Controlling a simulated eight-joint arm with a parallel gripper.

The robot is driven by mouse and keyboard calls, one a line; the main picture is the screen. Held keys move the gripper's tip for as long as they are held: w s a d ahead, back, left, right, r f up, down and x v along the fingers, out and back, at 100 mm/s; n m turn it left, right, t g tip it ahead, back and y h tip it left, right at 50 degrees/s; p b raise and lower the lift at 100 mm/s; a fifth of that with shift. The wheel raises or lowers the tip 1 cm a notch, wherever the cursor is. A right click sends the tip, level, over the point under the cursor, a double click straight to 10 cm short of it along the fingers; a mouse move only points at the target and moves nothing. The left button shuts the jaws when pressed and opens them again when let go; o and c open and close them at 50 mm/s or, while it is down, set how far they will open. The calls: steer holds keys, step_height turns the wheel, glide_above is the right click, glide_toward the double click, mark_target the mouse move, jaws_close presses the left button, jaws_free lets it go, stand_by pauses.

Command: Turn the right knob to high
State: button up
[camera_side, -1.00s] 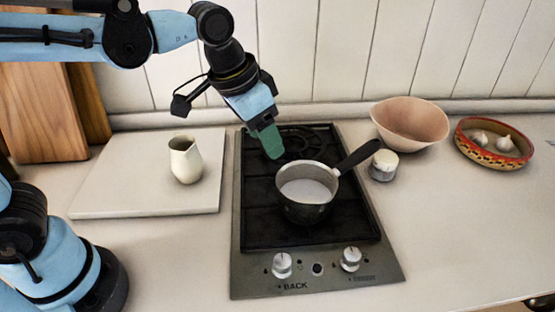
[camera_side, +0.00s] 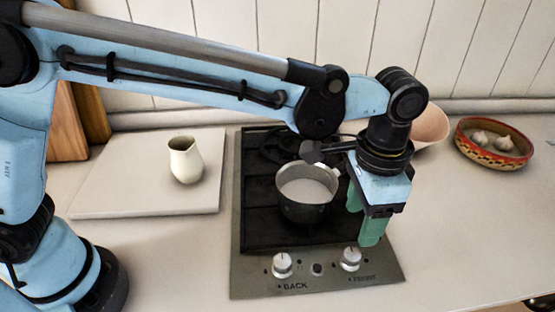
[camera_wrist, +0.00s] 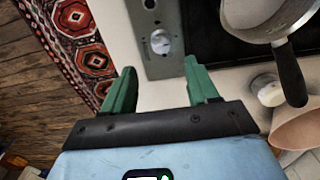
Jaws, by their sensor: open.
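The right knob (camera_side: 351,259) is a white and metal dial at the front right of the hob's panel, above a label that reads FRONT. In the wrist view this knob (camera_wrist: 161,42) lies ahead of the gap between my fingers. My gripper (camera_side: 362,224) is open and empty, with green fingers pointing down above the hob's right front, apart from the knob. Both fingers of my gripper (camera_wrist: 159,68) show in the wrist view. The left knob (camera_side: 282,265) sits above a label reading BACK. The knob's exact setting is too small to read.
A saucepan (camera_side: 305,211) with pale liquid stands on the hob (camera_side: 262,229), close to my gripper. A cream jug (camera_side: 186,162) stands on a white board (camera_side: 110,190) at left. A pink bowl (camera_side: 431,126) is partly hidden behind my arm.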

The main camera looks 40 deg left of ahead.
mark_target(351, 254)
step_height(351, 254, down, 10)
steer(key=shift+r, duration=0.2)
steer(key=c, duration=1)
steer(key=shift+c, duration=0.2)
